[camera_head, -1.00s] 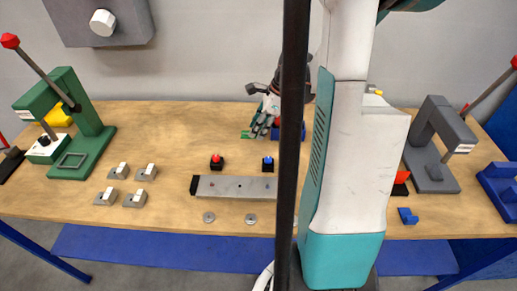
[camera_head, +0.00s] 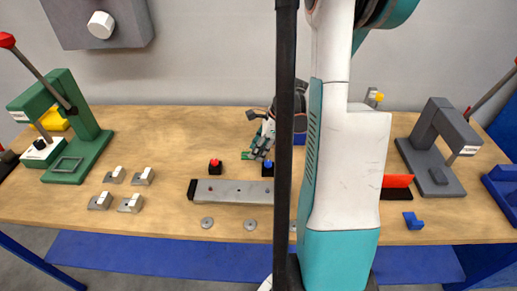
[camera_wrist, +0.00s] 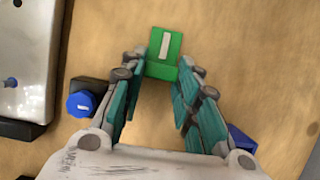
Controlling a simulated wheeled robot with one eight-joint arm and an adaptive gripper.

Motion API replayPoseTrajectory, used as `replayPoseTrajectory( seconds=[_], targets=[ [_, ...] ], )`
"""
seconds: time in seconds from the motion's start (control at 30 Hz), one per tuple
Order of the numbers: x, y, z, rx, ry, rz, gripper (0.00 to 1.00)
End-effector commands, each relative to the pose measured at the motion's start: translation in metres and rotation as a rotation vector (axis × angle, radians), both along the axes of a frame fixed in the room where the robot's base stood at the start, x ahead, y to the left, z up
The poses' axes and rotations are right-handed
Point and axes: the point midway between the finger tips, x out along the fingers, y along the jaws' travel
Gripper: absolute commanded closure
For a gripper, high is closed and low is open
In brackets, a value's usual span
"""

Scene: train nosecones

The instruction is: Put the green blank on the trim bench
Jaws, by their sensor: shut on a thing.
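The green blank (camera_wrist: 162,69) is a small green block with a pale stripe on top. In the wrist view it sits between the fingertips of my gripper (camera_wrist: 164,62), which is shut on it. In the head view my gripper (camera_head: 258,153) is over the middle of the wooden table, with the green blank (camera_head: 247,156) just showing at its left side. Whether the blank touches the tabletop is hard to tell. I cannot tell for sure which fixture is the trim bench.
A grey metal bar (camera_head: 235,191) lies in front of my gripper, beside a red-topped button (camera_head: 215,166) and a blue-topped button (camera_head: 267,168). A green lever press (camera_head: 83,145) stands left and a grey press (camera_head: 432,150) right. The tabletop (camera_head: 165,130) at back left is clear.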

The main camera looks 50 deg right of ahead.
Motion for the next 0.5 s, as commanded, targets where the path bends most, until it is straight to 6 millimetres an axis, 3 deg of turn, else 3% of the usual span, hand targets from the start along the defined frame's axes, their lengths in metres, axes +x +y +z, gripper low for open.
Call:
replayPoseTrajectory(
  seconds=[0.03,0.07,0.13,0.5],
  targets=[
    [0.0001,-0.0001,-0.0027,0.0,0.0,0.0,0.91],
    [0.0,-0.0001,-0.0023,0.0,0.0,0.0,0.66],
    [0.0001,-0.0001,-0.0016,0.0,0.0,0.0,0.51],
    [0.0001,-0.0001,-0.0001,0.0,0.0,0.0,0.51]
  ],
)
